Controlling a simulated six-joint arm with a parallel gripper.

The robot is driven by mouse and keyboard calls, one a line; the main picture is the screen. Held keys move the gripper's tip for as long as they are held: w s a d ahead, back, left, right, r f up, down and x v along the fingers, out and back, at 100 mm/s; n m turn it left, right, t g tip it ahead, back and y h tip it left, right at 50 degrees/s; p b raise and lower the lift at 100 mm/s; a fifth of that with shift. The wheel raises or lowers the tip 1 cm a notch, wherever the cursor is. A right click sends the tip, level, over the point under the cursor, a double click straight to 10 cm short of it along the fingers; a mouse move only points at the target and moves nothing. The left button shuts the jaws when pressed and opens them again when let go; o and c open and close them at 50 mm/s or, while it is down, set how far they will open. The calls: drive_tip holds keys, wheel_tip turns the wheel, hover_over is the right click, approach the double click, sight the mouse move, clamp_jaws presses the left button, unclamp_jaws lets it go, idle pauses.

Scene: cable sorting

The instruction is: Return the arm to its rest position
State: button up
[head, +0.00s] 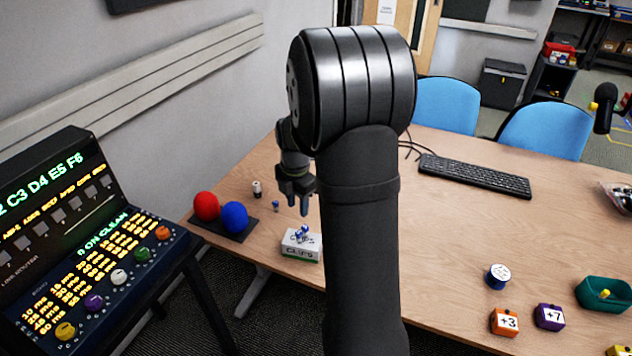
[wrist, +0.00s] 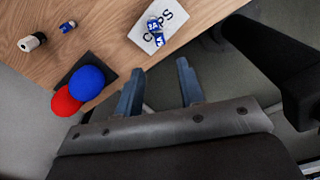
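My dark arm stands large across the middle of the head view and hides part of the table behind it. My gripper (head: 304,207) points down above the left part of the wooden table. In the wrist view its two blue-grey fingers (wrist: 158,88) are spread apart with nothing between them. The white box marked CLIPS (head: 301,246) lies just below it in the head view, with small blue-and-white clips (head: 301,233) on top. The box also shows beyond the fingertips in the wrist view (wrist: 176,15).
A red ball (head: 206,206) and a blue ball (head: 235,216) sit on a dark plate left of the gripper. A lit console (head: 100,270) stands at far left. A keyboard (head: 474,176), a teal bowl (head: 590,297) and number blocks (head: 505,321) are on the right. The table's middle right is clear.

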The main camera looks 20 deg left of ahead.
sight(299, 232)
wheel_tip(299, 232, down, 12)
drive_tip(key=shift+f, duration=0.2)
drive_tip(key=shift+r, duration=1.7)
